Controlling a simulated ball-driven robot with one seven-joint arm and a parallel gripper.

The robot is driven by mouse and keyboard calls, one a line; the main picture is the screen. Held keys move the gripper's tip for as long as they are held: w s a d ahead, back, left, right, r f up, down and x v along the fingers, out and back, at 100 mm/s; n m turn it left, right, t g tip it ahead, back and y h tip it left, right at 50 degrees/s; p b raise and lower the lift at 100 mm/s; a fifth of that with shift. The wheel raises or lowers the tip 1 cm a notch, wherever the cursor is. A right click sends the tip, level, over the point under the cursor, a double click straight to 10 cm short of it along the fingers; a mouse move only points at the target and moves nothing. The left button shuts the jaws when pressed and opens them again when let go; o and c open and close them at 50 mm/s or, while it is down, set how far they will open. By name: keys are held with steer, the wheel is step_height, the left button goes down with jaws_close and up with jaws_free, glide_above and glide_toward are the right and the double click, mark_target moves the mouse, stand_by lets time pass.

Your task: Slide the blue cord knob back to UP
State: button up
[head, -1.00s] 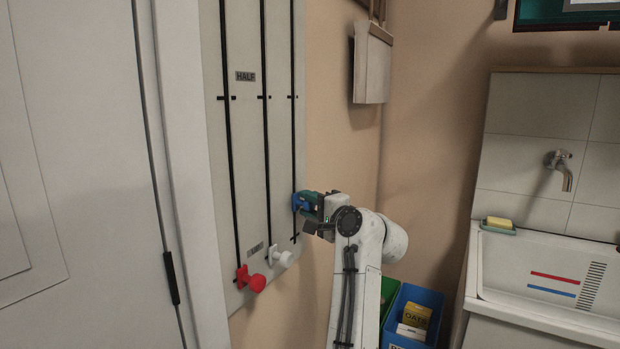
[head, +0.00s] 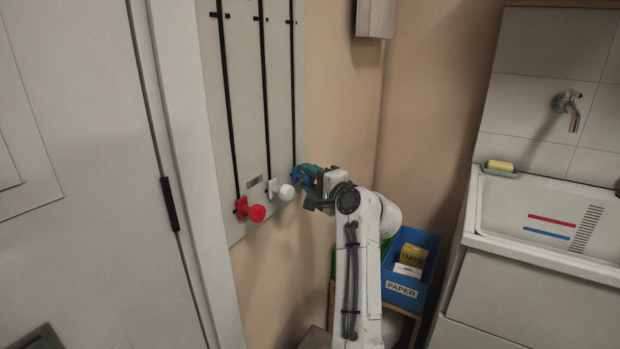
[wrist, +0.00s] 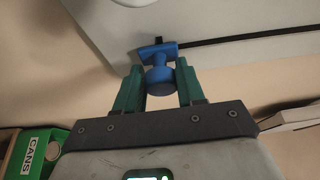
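The blue cord knob (head: 298,174) sits at the low end of the rightmost black slot on the wall board (head: 236,120). My gripper (head: 312,178) reaches it from the right. The red knob (head: 252,210) and the white knob (head: 281,189) stand low on the other two slots. A small label (head: 254,182) beside them is too small to read.
A white door (head: 80,150) is left of the board. A blue PAPER bin (head: 405,290) stands low behind my arm. A sink (head: 550,215) with a tap (head: 568,108) is at the right. A green CANS bin (wrist: 40,152) shows in the wrist view.

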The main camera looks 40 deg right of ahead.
steer(key=o, duration=0.4)
steer(key=s, duration=1)
steer(key=shift+s+a+p, duration=0.2)
steer(key=shift+s+p, duration=0.15)
steer(key=shift+s, duration=0.05)
steer(key=shift+c, duration=0.3)
